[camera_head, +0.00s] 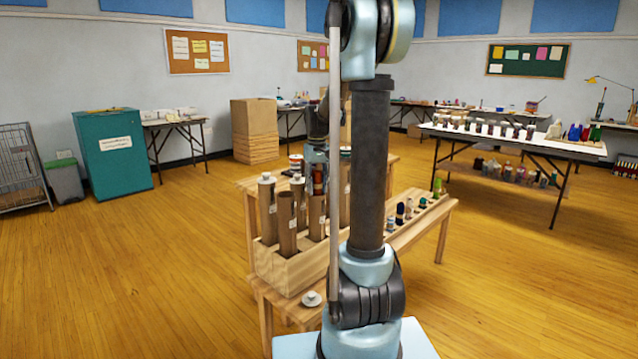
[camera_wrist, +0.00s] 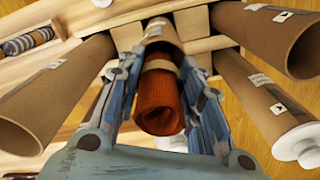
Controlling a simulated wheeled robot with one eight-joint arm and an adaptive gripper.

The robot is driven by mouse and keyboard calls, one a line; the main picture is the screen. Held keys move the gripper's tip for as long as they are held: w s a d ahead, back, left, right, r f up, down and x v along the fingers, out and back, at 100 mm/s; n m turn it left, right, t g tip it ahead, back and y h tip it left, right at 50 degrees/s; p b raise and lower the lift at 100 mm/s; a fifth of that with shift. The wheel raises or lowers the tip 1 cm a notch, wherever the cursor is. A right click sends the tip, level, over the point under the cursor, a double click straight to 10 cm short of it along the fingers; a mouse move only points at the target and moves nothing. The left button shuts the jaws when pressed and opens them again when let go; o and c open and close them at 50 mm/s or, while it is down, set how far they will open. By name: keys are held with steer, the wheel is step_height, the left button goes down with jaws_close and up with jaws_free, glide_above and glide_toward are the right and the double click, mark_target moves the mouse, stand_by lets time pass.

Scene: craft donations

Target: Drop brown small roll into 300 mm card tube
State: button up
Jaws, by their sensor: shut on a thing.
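A rust-brown fabric roll with a tan band (camera_wrist: 160,92) is between the fingers of my gripper (camera_wrist: 165,100) in the wrist view. In the head view my gripper (camera_head: 316,155) is above the wooden tube holder, partly hidden behind my arm, with the brown roll (camera_head: 318,180) below it. Several upright card tubes stand in the holder. One open tube (camera_head: 287,222) is at the front; another tube (camera_head: 266,208) has a white cap. In the wrist view, a tube (camera_wrist: 162,30) lies beyond the roll, its mouth mostly hidden. I cannot tell which tube is 300 mm.
The wooden holder (camera_head: 290,272) sits on a bench with a loose white cap (camera_head: 311,298) at its front. Open tubes flank the gripper at left (camera_wrist: 50,95) and right (camera_wrist: 270,40). A white-capped tube (camera_wrist: 262,110) is close on the right. Small spools (camera_head: 408,210) line the bench's right.

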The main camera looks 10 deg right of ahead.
steer(key=shift+f, duration=0.15)
steer(key=o, duration=1.1)
step_height(320, 180, up, 12)
steer(key=shift+f, duration=0.1)
stand_by(0.4)
